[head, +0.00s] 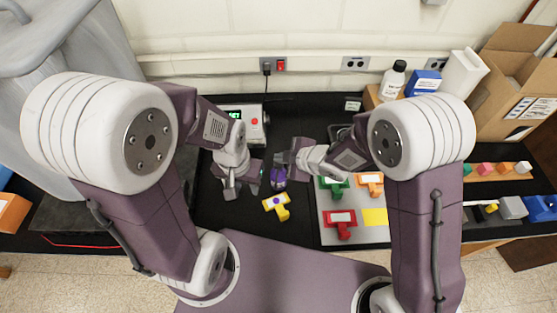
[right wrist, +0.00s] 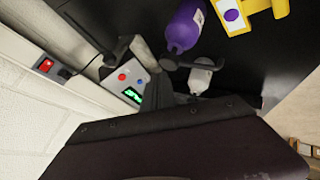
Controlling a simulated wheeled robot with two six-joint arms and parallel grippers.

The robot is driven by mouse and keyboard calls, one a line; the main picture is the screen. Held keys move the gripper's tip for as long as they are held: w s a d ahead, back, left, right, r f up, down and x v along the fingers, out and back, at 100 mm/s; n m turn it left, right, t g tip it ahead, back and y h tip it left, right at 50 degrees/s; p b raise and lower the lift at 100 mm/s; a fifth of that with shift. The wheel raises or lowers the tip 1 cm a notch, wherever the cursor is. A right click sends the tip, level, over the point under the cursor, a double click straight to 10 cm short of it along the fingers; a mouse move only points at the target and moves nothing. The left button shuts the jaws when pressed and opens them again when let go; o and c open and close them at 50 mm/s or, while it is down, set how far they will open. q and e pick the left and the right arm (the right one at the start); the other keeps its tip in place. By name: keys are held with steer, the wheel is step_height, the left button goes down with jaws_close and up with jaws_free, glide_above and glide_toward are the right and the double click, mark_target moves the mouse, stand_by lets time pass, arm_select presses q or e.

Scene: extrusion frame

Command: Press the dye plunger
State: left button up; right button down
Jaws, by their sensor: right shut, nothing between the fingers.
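A purple bottle-like thing (head: 278,177) stands on the black worktop and also shows at the top of the right wrist view (right wrist: 184,28). A yellow piece with a purple dot (head: 277,207) lies in front of it and shows in the right wrist view (right wrist: 252,12). I cannot clearly pick out a dye plunger. My right gripper (head: 285,160) is shut and empty, just behind the purple thing. Whether it touches anything is unclear. My left gripper (head: 232,188) hangs to the left of the purple thing; its fingers are too small to judge.
A box with a green display and red button (head: 250,122) stands behind my left gripper. A pale board (head: 331,237) with red, green and orange pieces lies at right. Bottles, a blue box and a cardboard box (head: 515,85) stand at the back right. A wall runs behind.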

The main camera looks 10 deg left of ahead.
mark_target(281, 165)
steer(key=shift+r, duration=0.2)
step_height(281, 165, up, 5)
steer(key=p, duration=0.4)
steer(key=shift+r+p, duration=0.1)
steer(key=shift+p, duration=0.3)
steer(key=shift+f, duration=0.2)
stand_by(0.3)
